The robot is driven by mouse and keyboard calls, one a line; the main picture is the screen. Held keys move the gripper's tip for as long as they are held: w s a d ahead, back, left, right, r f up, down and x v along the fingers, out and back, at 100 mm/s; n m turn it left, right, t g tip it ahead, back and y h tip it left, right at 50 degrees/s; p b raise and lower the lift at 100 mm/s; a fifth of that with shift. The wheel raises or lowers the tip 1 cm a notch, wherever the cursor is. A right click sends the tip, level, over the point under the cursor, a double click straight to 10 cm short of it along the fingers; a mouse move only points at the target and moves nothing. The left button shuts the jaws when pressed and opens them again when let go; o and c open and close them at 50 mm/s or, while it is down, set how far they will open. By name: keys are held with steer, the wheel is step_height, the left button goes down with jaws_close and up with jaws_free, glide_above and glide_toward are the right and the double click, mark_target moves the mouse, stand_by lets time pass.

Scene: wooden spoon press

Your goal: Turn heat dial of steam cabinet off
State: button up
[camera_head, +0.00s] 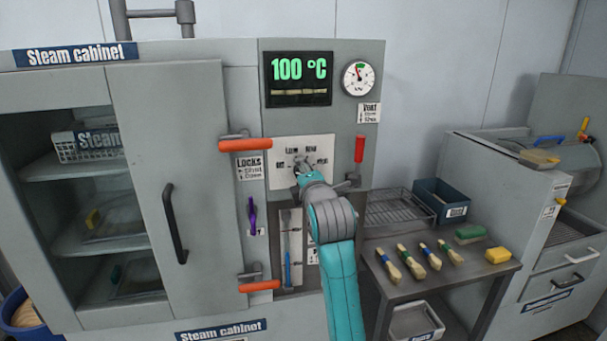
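The steam cabinet (150,120) stands at the left and centre, with a grey door. Its display (297,79) reads 100 °C in green. Below the display is the white dial plate (318,147) with small lettering. My teal and grey arm reaches up to this plate, and my gripper (303,167) is at its middle, where the heat dial seems to be. The dial is mostly hidden behind my gripper. Its pointer setting cannot be read. The fingers are too small to tell open from shut.
Orange lock handles (245,145) sit above and below on the cabinet's edge. A red-handled lever (359,149) is just right of the plate. A gauge (358,78) is above it. A metal table (450,279) at the right holds brushes, a rack and a blue bin (440,200).

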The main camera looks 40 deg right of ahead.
steer(key=shift+f, duration=0.1)
steer(key=o, duration=1.2)
steer(key=shift+c, duration=0.2)
steer(key=shift+s, duration=0.1)
steer(key=v, duration=1.1)
steer(key=shift+s+a, duration=0.25)
steer(key=shift+s, duration=0.1)
